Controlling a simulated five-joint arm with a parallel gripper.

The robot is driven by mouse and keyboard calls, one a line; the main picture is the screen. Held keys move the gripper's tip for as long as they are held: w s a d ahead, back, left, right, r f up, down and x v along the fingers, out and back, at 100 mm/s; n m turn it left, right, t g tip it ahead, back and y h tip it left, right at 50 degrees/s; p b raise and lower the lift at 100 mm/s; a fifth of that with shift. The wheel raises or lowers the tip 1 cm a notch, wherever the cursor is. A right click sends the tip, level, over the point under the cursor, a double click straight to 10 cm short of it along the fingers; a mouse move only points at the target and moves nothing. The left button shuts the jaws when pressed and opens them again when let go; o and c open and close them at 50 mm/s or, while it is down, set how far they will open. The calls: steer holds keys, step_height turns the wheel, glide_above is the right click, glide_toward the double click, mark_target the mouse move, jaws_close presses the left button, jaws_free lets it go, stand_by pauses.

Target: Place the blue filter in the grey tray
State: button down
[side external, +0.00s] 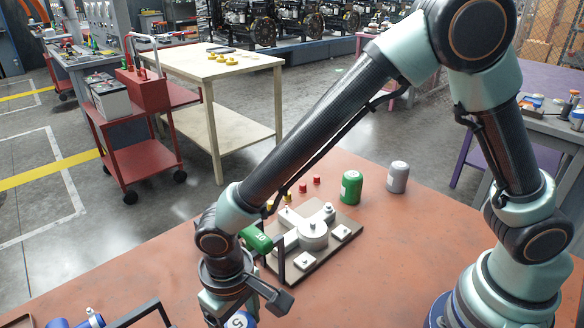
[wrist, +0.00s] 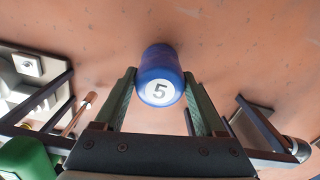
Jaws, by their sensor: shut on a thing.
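The blue filter (wrist: 160,65), marked with a white 5, sits between the two green fingers of my gripper (wrist: 159,80) in the wrist view. My gripper is shut on it. In the side view the blue filter (side external: 240,319) shows at the bottom edge, under my wrist, partly cut off. A flat greyish surface with a dark handle (wrist: 265,125) lies to the right in the wrist view, apart from the filter. It may be the grey tray, but I cannot tell for sure. The filter's height above the table is unclear.
A plate with metal engine parts (side external: 312,240) lies beside my wrist, with a dark handle (side external: 280,260). A green filter marked 10 (side external: 258,239) is near it. Another green can (side external: 351,187) and a grey can (side external: 397,177) stand behind. The orange table (side external: 400,260) is clear at right.

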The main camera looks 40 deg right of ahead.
steer(key=shift+f, duration=0.15)
jaws_free()
step_height(320, 180, up, 12)
steer(key=w+d+r+m+t+y, duration=0.1)
steer(key=w+d+r, duration=0.15)
steer(key=d, duration=0.45)
steer(key=w+d+r+t, duration=0.1)
steer(key=d+r, duration=0.3)
steer(key=d, duration=0.3)
steer(key=s+d+r+t, duration=0.1)
steer(key=d, duration=0.6)
steer(key=s+d+r+m+t+h, duration=0.1)
steer(key=s+d+t, duration=0.1)
steer(key=d, duration=0.6)
steer(key=shift+t, duration=0.3)
